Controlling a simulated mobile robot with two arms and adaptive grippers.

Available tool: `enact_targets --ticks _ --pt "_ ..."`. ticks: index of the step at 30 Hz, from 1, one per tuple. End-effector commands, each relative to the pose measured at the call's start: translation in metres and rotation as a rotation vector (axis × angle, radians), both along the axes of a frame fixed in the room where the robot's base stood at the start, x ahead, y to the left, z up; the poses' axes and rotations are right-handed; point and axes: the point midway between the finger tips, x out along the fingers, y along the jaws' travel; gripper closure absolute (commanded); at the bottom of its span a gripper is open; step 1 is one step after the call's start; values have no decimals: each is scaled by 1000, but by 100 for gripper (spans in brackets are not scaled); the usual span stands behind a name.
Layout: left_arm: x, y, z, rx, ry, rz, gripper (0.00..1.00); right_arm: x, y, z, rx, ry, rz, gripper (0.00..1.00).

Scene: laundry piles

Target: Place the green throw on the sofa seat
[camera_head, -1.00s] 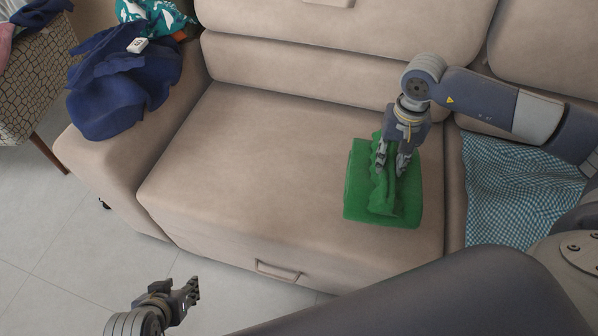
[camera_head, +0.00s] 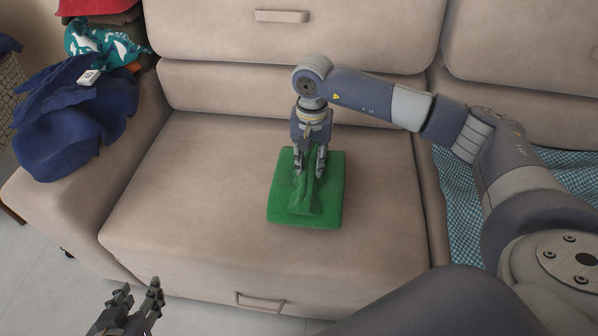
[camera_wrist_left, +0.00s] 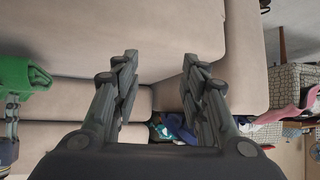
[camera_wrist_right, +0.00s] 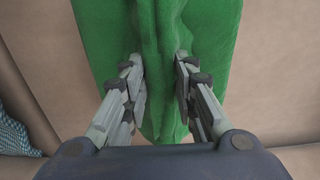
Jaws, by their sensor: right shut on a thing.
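The green throw (camera_head: 279,202) is a folded block with a raised ridge along its middle, over the sofa seat (camera_head: 190,195), right of its centre. I cannot tell whether it touches the seat. My right gripper (camera_head: 311,168) points down and is shut on the throw's ridge; the right wrist view shows the throw (camera_wrist_right: 215,40) bunched between the fingers (camera_wrist_right: 160,80). My left gripper (camera_head: 140,295) is open and empty in front of the sofa, low at the left. The left wrist view shows its fingers (camera_wrist_left: 158,70) apart and the throw (camera_wrist_left: 22,76) at the left edge.
Dark blue cloth (camera_head: 75,120) and teal patterned cloth (camera_head: 105,42) are piled on the left armrest. A blue checked cloth (camera_head: 463,205) lies on the seat to the right. The seat left of the throw is clear.

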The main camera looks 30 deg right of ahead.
Motion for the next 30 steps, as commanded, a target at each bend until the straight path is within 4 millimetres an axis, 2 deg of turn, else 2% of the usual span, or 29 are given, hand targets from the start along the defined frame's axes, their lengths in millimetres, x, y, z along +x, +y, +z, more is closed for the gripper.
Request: enact_targets --ticks 9,15,19,30 --pt "13 -6 12 -20 -86 -7 60 17 23 -2 1 -2 1 100" --pt "33 -15 37 -55 -238 -17 60 16 20 -28 -1 0 -2 100" --pt "39 -18 49 -70 -299 -22 60 16 20 -35 -1 -1 -2 100" --pt "41 -19 53 -75 -319 -23 60 16 20 -37 0 -2 -1 100"
